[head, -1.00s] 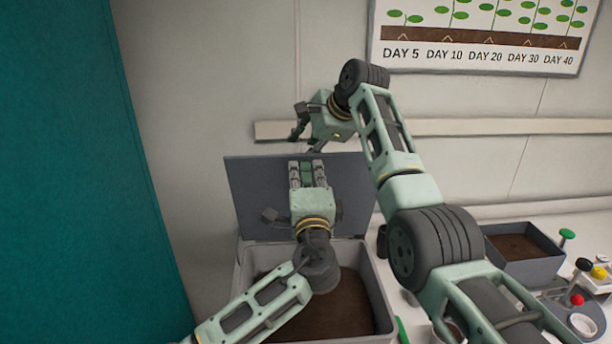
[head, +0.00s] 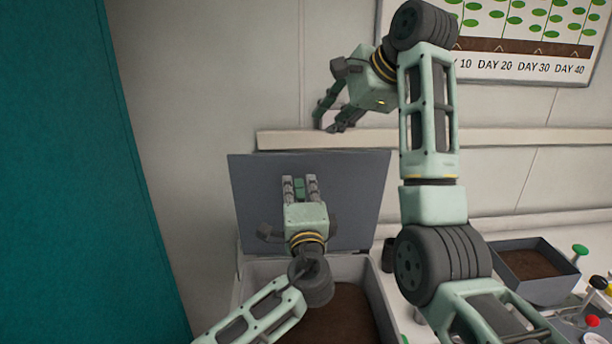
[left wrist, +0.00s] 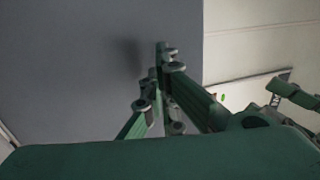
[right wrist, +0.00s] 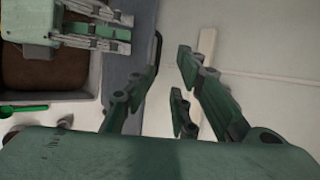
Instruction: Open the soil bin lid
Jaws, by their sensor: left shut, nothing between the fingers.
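The soil bin (head: 377,290) holds brown soil (head: 345,315). Its grey lid (head: 255,185) stands raised and nearly upright at the bin's back edge. My left gripper (head: 300,182) is shut and empty in front of the lid's inner face; the lid's grey surface fills much of the left wrist view (left wrist: 80,70). I cannot tell whether the fingertips touch it. My right gripper (head: 326,122) is above the lid's top edge, near the wall. Its fingers are apart and empty in the right wrist view (right wrist: 170,68). My left arm hides part of the soil.
A white wall rail (head: 520,138) runs behind the lid. A smaller grey tray of soil (head: 545,285) stands on the bench to the right, with a green-topped tool (head: 580,250) beside it. A teal panel (head: 80,180) fills the left side.

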